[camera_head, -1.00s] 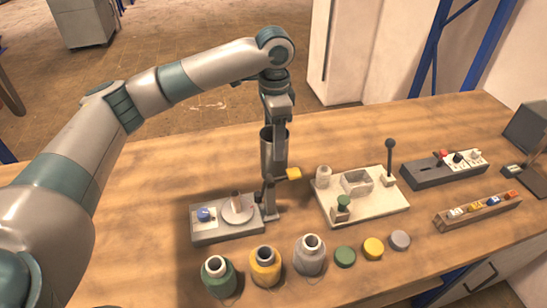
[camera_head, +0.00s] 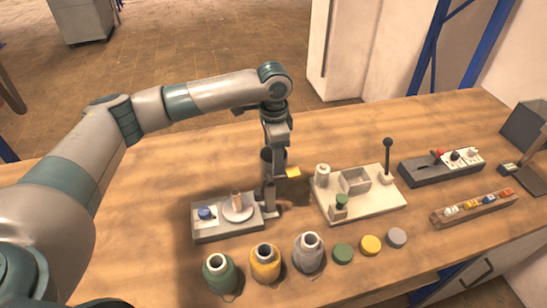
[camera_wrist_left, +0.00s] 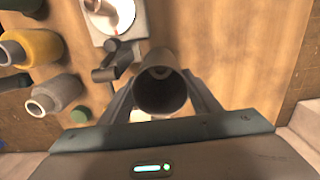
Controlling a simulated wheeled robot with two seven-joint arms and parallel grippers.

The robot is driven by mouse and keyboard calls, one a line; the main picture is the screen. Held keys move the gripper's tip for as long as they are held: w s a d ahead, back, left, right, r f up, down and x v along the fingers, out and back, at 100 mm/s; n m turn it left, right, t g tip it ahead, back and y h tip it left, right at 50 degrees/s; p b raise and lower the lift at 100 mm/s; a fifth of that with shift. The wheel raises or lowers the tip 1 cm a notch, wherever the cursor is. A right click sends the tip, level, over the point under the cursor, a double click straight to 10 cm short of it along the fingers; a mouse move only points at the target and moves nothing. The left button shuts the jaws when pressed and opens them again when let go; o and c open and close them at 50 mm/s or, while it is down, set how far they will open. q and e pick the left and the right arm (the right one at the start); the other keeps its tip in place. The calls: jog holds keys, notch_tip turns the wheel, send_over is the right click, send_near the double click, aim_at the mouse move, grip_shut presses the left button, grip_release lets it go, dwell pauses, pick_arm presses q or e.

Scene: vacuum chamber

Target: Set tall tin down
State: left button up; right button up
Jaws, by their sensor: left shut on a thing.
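The tall tin (camera_head: 267,162) is a dark grey, open-topped cylinder. My left gripper (camera_head: 279,168) is shut on it, behind the grey winding device (camera_head: 228,230). In the left wrist view the tin (camera_wrist_left: 160,92) shows its round open mouth, upright between the two fingers of my left gripper (camera_wrist_left: 165,100). Its bottom is hidden behind the device's post and the gripper, so I cannot tell whether it touches the wooden table (camera_head: 130,200). My right gripper is not in view.
A small yellow piece (camera_head: 293,172) is close beside the gripper. A cream board with a lever (camera_head: 365,205) lies to the right. The table left of the device is clear.

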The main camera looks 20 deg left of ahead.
pick_arm(q)
jog(key=shift+f, duration=0.3)
jog(key=o, duration=1.4)
jog(key=shift+f, duration=0.1)
jog(key=shift+o, duration=0.2)
notch_tip(320, 180, up, 12)
jog(key=b, duration=0.3)
